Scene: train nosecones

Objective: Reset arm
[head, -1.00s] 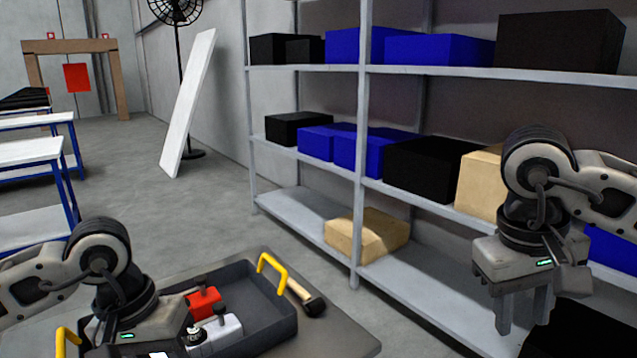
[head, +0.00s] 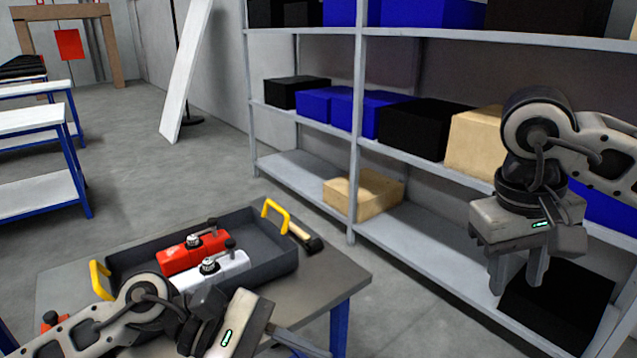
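My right gripper (head: 517,272) hangs in the air at the right, in front of the shelf, fingers pointing down. Its two fingers are apart with nothing between them. My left gripper (head: 290,343) is low in the picture, turned on its side in front of the table. Its fingers point right and are partly cut off by the bottom edge, so their opening is unclear. A dark tray (head: 272,265) with yellow handles lies on the grey table (head: 325,290). In it are a red part (head: 180,256) and a white part (head: 225,270), each with dark fittings on top.
A hammer (head: 305,238) lies beside the tray's right end. A small red object (head: 52,318) is at the table's left. The metal shelf (head: 354,200) with black, blue and tan boxes stands behind and right. Open floor lies left of the shelf.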

